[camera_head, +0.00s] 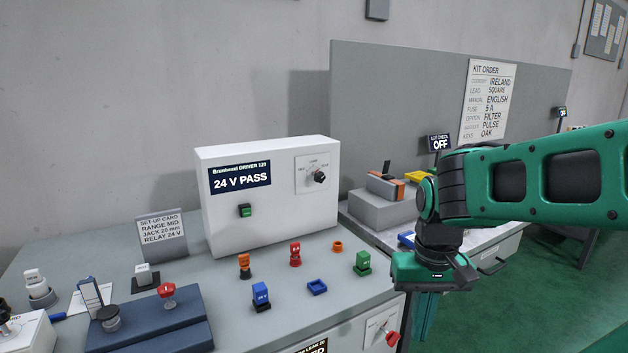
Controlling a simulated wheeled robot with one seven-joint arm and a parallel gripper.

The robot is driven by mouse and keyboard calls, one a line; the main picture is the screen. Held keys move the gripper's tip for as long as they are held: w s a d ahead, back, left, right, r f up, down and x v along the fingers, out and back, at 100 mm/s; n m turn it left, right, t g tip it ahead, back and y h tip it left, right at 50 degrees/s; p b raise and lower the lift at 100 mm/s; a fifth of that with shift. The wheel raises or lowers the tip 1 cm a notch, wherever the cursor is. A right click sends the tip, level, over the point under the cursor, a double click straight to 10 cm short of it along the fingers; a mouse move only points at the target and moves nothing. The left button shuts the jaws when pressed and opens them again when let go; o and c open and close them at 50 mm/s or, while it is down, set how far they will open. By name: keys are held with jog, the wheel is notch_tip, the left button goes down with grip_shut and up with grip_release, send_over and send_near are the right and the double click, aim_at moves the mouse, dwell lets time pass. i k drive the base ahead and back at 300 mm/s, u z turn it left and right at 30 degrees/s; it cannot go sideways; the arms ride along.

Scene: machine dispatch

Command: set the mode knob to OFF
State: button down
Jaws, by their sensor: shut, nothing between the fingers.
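Several knobs show, and their small labels are too fine to read, so I cannot tell which is the mode knob. A black knob (319,177) sits on a white dial plate on the front of the white driver box (270,215). A red knob (392,338) sits on a white plate on the bench's front face, at the bottom of the view. My gripper (424,325) points down in front of the bench's right end, right of the red knob and apart from it in the picture. It is shut and empty. My arm hides part of the right-hand bench.
Coloured relay-like blocks, among them a green one (362,263) and a blue one (261,296), stand on the bench before the box. A blue fixture (150,325) with a red-topped lever is at lower left. A right-hand bench holds a grey block (378,208).

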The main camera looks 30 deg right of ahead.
aim_at(319, 178)
jog(key=k, duration=1)
jog(key=z, duration=1.4)
jog(key=i, duration=1.15)
jog(key=u, duration=1.4)
